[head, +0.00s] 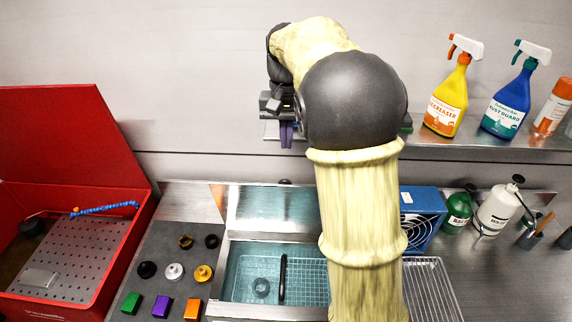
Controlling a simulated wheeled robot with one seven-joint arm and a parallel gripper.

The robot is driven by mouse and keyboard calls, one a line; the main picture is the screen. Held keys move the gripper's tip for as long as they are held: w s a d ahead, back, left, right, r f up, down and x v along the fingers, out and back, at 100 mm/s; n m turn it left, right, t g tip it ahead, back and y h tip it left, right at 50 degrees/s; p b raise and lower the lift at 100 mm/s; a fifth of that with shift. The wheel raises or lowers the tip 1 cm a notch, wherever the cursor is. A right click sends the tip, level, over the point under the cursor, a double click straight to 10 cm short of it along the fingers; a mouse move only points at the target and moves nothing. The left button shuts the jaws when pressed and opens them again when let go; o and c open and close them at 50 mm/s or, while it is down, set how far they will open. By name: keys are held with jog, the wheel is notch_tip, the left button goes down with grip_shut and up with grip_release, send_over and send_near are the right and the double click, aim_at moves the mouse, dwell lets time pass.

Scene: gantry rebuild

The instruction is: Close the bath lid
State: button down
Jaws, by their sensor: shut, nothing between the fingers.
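The bath (226,275) is a steel tank with teal liquid in the lower middle of the head view. A wire basket (308,283) with a black handle sits in it, with a small round part inside. The bath's metal lid (268,210) stands open at its back edge. My arm hides the right side of the bath and lid. My gripper (287,134) has purple fingers, shut and empty. In the picture it is above the lid, in front of the shelf edge and apart from the lid.
A red washer box (98,318) with its red lid (65,130) raised stands at left. Rings and coloured blocks lie on a grey mat (150,244). Spray bottles (447,100) stand on the shelf (425,145). A wire rack (430,290) and blue fan box (420,215) are right of my arm.

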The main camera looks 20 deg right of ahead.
jog(key=s+a+f+p, duration=0.1)
jog(key=s+f+p, duration=0.1)
jog(key=s+f, duration=0.2)
jog(key=shift+f+p, duration=0.4)
jog(key=shift+f, duration=0.4)
jog(key=shift+a, duration=0.15)
